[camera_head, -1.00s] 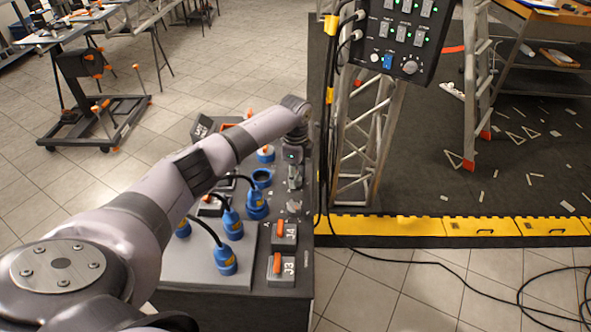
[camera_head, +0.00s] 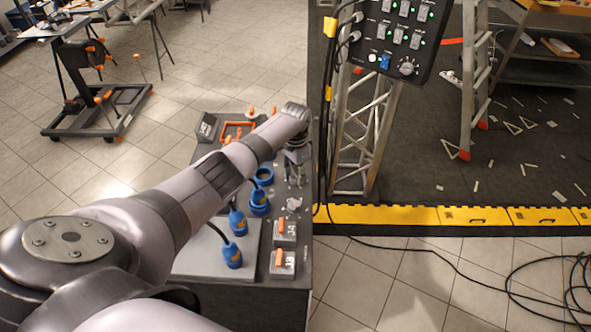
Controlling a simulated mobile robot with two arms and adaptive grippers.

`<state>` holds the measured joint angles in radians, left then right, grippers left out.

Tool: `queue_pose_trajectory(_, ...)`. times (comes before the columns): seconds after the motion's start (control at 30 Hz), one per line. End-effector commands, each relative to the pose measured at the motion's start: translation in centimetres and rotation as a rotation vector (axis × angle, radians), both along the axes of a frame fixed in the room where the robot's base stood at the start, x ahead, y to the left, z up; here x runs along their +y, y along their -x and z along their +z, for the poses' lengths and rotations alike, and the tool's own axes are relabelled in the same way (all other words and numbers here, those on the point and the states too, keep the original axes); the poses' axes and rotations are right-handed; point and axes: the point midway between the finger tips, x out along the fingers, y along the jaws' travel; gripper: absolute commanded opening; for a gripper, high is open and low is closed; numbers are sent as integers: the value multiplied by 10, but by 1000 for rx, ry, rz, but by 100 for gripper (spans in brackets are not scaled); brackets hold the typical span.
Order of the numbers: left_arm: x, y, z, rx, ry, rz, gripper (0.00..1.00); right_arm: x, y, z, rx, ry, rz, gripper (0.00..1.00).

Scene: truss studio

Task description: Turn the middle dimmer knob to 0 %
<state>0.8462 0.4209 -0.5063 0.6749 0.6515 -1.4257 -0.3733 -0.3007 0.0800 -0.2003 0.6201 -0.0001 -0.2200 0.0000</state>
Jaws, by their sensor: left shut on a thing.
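My left gripper (camera_head: 295,177) points down over the right side of a dark console (camera_head: 300,296). It is small in the head view, and its fingertips are shut on a small grey thing that appears to be the middle dimmer knob. The gripper covers most of that knob, and its pointer and scale are not readable. Another pale grey round piece (camera_head: 293,204), perhaps a neighbouring dimmer knob, shows just in front of the gripper. Any knob behind the gripper is hidden by the wrist. My right gripper is not in view.
Blue connectors (camera_head: 233,256) with black cables and grey boxes with orange levers (camera_head: 283,262) sit close to the gripper. A switch panel (camera_head: 400,40) with a knob hangs on a metal truss (camera_head: 355,150). Yellow cable ramp (camera_head: 400,215) and black cables lie on the floor right.

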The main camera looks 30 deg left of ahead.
Motion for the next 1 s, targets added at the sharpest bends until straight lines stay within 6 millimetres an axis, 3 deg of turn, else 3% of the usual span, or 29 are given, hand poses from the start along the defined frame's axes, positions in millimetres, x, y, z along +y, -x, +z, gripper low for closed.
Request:
queue_pose_trajectory(0.4,-1,0,2,2,2,398,4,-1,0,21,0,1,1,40)
queue_pose_trajectory(1.0,0,-1,2,-1,0,966,4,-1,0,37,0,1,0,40)
